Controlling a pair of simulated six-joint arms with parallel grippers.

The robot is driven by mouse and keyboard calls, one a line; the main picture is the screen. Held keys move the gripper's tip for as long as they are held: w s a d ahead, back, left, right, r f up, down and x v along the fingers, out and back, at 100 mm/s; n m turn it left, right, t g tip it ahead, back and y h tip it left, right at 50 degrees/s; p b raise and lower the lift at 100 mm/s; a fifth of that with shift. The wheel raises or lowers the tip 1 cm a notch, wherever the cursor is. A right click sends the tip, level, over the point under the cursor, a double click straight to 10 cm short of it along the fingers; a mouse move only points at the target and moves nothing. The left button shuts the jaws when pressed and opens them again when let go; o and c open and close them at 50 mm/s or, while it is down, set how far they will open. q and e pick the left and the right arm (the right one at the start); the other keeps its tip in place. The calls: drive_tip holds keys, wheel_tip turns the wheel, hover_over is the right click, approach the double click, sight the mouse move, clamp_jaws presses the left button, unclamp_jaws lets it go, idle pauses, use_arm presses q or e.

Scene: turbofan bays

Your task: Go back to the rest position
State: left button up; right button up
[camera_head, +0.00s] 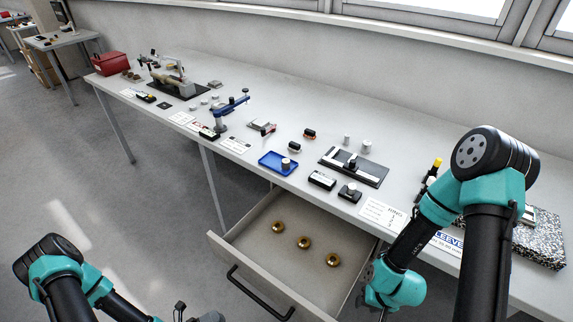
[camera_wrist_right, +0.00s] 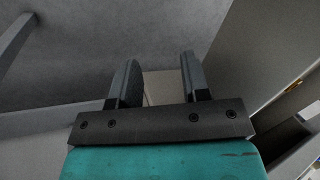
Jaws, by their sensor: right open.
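My right gripper (camera_wrist_right: 158,78) is open in the right wrist view, with nothing between its two fingers. In the head view my right arm reaches down at the right, in front of the bench (camera_head: 470,130) and beside the open drawer (camera_head: 240,240); its fingers are mostly hidden there. My left arm is at the bottom left of the head view, over the floor. Parts of my left gripper (camera_head: 190,314) show at the bottom edge, cut off by the frame, so its jaw opening is unclear.
The drawer holds three brass rings (camera_head: 304,242). On the bench are a blue tray (camera_head: 268,163), a black fixture (camera_head: 372,174), a blue clamp stand (camera_head: 232,105), a red box (camera_head: 110,63) and a speckled block (camera_head: 540,245) behind my right arm. Floor at left is clear.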

sight(253, 295)
use_arm(q)
drive_tip(key=x, duration=0.7)
drive_tip(key=shift+w+d, duration=0.2)
drive_tip(key=shift+d, duration=0.05)
drive_tip(key=shift+s+a, duration=0.1)
drive_tip(key=shift+a, duration=0.05)
drive_tip(key=v, duration=1.2)
drive_tip(key=x, duration=1.7)
drive_tip(key=shift+w+d, duration=0.3)
drive_tip(key=shift+w, duration=0.05)
idle(0.3)
